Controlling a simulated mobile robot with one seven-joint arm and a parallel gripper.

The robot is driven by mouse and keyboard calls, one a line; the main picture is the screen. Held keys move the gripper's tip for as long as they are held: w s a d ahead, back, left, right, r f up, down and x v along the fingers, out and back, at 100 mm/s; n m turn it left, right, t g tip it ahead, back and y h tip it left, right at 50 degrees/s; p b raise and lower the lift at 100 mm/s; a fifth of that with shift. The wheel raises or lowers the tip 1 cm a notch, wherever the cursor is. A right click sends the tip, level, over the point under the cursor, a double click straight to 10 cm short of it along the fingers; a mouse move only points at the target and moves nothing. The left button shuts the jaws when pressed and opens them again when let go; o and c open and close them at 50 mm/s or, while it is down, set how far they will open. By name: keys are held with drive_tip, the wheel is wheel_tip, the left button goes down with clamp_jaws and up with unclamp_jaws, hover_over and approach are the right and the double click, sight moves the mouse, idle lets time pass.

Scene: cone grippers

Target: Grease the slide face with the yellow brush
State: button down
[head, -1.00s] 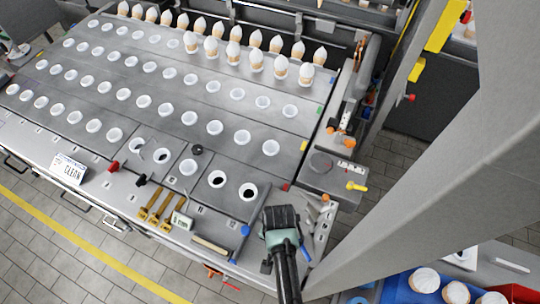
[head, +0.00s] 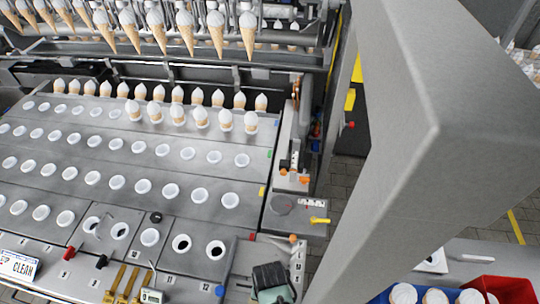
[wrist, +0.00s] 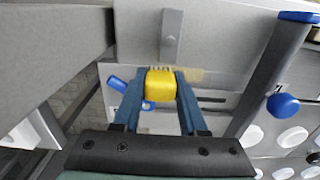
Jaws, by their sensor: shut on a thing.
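My gripper (head: 272,290) shows at the bottom of the head view, at the front right corner of the machine; its fingertips are hidden there. In the wrist view my gripper (wrist: 158,98) has its two blue fingers closed on the yellow brush (wrist: 160,84). The yellow block sits between the fingertips, with short pale bristles at its far edge. A grey metal plate (wrist: 200,30) with a narrow bracket lies beyond the bristles. I cannot tell which surface is the slide face, nor whether the bristles touch anything.
A blue-handled tool (wrist: 118,84) and a tan handle (wrist: 190,75) lie close to the brush. A blue knob (wrist: 283,104) is at the right. A large grey post (head: 400,130) stands right of the machine. The deck (head: 100,150) holds rows of white cups and cones.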

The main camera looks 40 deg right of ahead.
sight(246, 299)
drive_tip(key=shift+w+a+r+b, duration=0.1)
drive_tip(key=shift+w+a+b, duration=0.05)
drive_tip(key=shift+w+a, duration=1.05)
drive_tip(key=shift+w+a+b, duration=0.15)
drive_tip(key=shift+w+a, duration=0.7)
drive_tip(key=shift+w, duration=0.55)
drive_tip(key=shift+r, duration=0.15)
wheel_tip(246, 299, up, 5)
drive_tip(key=p, duration=0.4)
drive_tip(key=shift+r, duration=0.4)
drive_tip(key=shift+r, duration=1.5)
